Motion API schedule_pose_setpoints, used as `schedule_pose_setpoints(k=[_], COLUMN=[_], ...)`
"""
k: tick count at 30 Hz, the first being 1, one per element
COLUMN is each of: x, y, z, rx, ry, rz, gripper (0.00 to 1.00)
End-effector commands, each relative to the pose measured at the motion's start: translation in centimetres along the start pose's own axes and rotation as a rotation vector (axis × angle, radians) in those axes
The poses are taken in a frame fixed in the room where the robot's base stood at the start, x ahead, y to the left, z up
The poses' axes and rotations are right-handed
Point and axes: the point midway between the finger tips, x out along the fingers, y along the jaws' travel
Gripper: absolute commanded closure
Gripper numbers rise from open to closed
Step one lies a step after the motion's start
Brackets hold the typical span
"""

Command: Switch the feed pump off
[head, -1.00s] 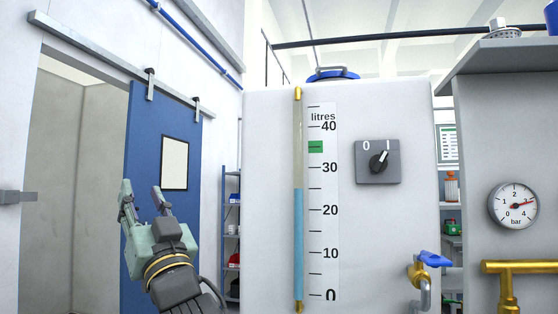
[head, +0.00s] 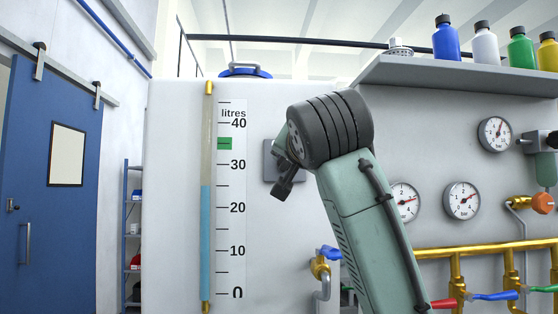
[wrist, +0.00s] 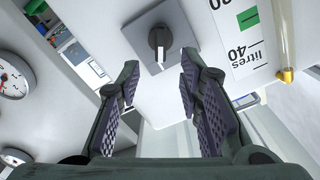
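The pump switch is a dark rotary knob (wrist: 159,42) with a white pointer line, on a grey square plate (wrist: 138,33) on the pale tank front. The pointer points down in the wrist view; the labels cannot be read there. In the head view my arm hides the knob, and only part of the plate (head: 270,160) shows. My gripper (wrist: 158,66) is open and empty, its fingers apart, with the knob just beyond the tips and roughly between them. In the head view its dark finger (head: 283,187) shows before the plate. I see no clear contact.
The litres gauge (head: 206,230) left of the switch stands at about 25, below a green mark (head: 225,143). A blue-handled tap (head: 325,255) sits below the switch. Pressure dials (head: 462,200), brass pipes and a shelf of bottles (head: 485,45) are on the right.

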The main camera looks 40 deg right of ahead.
Motion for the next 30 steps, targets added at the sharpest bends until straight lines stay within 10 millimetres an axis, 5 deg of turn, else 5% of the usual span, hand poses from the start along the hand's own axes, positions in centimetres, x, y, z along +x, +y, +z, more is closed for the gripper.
schedule_pose_setpoints(k=[15, 30], x=[8.8, 10.3], y=[-0.2, -0.1], z=[-0.2, 0.1], rx=[-0.002, -0.002], ry=[-0.001, 0.001], rz=[-0.001, -0.003], gripper=[0.67, 0.68])
